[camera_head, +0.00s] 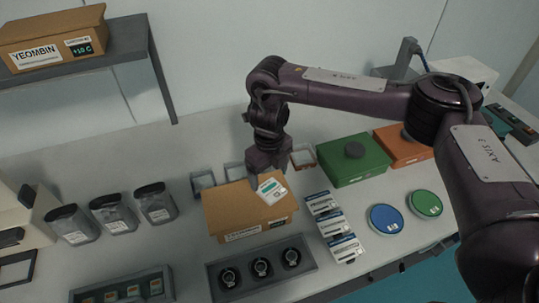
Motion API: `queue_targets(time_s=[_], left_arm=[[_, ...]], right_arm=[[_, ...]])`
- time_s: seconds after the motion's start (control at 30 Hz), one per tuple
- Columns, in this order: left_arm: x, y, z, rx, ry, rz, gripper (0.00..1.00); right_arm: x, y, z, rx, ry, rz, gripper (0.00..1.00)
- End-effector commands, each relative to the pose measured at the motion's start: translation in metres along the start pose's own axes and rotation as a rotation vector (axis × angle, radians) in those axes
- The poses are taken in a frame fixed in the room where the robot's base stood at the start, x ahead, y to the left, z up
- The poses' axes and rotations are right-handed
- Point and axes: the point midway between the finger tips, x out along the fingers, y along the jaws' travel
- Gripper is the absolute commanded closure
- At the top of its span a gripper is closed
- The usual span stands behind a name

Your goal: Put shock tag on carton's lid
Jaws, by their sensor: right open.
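The brown cardboard carton (228,207) stands closed on the table at the middle. A white tag with a green band (271,190), which looks like the shock tag, is at the right part of its lid, slightly turned. I cannot tell whether it lies fully flat on the lid. My right gripper (264,173) points down at the back edge of the tag, close above the lid. It is open, and its fingertips are small and partly hidden. My left gripper is not in view.
Small white-blue packets (331,222) lie right of the carton. A grey tray (225,292) with round dials is in front. Open small boxes (203,181) stand behind. Jars (113,213) are at left; a green box (352,166) and round tins (384,219) are at right.

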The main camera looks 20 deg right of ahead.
Motion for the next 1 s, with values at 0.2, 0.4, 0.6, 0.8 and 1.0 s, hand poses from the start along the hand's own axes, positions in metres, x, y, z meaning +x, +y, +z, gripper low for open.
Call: queue_targets(time_s=[0.2, 0.4, 0.6, 0.8, 1.0], left_arm=[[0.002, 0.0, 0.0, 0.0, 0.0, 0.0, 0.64], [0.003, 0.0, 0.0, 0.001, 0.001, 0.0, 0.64], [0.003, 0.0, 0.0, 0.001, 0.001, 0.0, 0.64], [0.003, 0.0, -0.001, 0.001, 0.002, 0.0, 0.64], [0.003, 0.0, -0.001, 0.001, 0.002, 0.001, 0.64]], right_arm=[[-0.044, -0.001, 0.001, -0.002, -0.004, -0.004, 0.19], [-0.066, 0.0, 0.0, -0.001, 0.0, -0.001, 0.19], [-0.073, 0.0, -0.001, 0.0, 0.002, 0.0, 0.19], [-0.073, 0.0, -0.001, 0.0, 0.002, 0.0, 0.19], [-0.073, 0.0, 0.0, 0.0, 0.001, 0.0, 0.19]])
